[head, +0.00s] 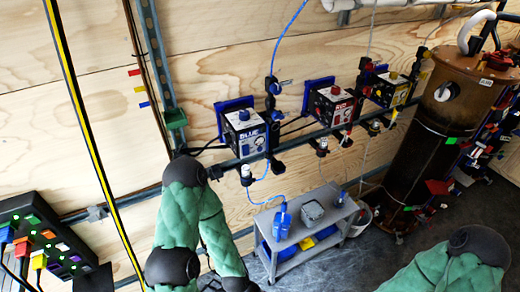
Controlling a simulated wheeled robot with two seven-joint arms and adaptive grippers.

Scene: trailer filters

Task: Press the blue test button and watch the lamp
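A box labelled BLUE (236,137) is mounted on a blue bracket on the plywood wall, left of centre. A blue round button or knob (244,115) sits on its top, and nothing touches it. The box's front has a pale panel with a small round dial or lamp (259,141); it is too small to tell whether it is lit. My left arm, in a green sleeve, rises below and left of the box, bends and runs down out of the frame. My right arm is at the bottom right. Both grippers are out of view.
A RED box (327,108) and a yellow box (390,92) hang farther right along a dark rail (300,138). A grey cart (310,232) stands below. A brown tank (440,125) is at right. A black panel with coloured plugs (40,235) is lower left.

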